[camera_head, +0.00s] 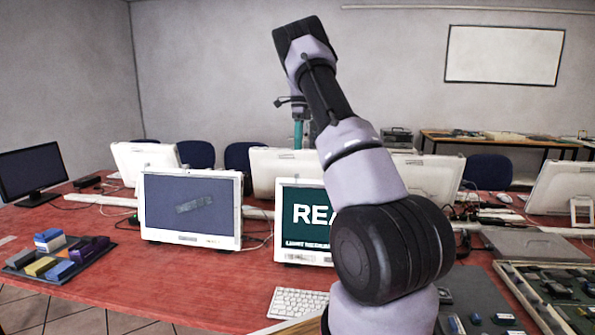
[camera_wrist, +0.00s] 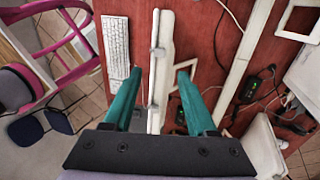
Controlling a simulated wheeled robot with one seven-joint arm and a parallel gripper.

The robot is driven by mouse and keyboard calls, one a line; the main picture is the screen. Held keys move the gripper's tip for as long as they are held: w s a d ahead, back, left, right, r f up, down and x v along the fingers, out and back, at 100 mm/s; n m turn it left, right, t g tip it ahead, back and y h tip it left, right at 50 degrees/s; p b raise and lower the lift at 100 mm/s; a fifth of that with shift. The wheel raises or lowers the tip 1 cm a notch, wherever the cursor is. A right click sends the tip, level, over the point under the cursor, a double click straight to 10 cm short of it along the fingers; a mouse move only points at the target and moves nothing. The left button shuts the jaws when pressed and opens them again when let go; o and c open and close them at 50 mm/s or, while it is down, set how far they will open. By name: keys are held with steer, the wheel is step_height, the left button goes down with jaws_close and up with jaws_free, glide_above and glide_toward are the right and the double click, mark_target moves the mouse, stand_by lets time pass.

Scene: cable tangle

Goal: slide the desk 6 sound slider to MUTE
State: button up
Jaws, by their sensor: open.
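I cannot pick out the desk 6 sound slider or a MUTE mark in either view. My gripper (camera_wrist: 158,75) is open and empty in the wrist view, its two teal fingers wide apart. Between them, farther down, a white monitor (camera_wrist: 163,38) shows from above, edge-on. In the head view my arm is raised over the desk row, and a teal finger of my gripper (camera_head: 298,132) shows beyond it. My arm hides part of a monitor with a "REA..." screen (camera_head: 302,215).
In the wrist view, a white keyboard (camera_wrist: 116,45) lies left of the monitor, and cables and a black adapter (camera_wrist: 258,88) lie right. In the head view, a dark tray of coloured blocks (camera_head: 62,262) sits at left.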

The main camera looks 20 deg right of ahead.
mark_target(297, 176)
steer(key=x, duration=0.9)
steer(key=shift+s+f, duration=0.1)
steer(key=shift+f, duration=0.25)
jaws_close()
stand_by(0.9)
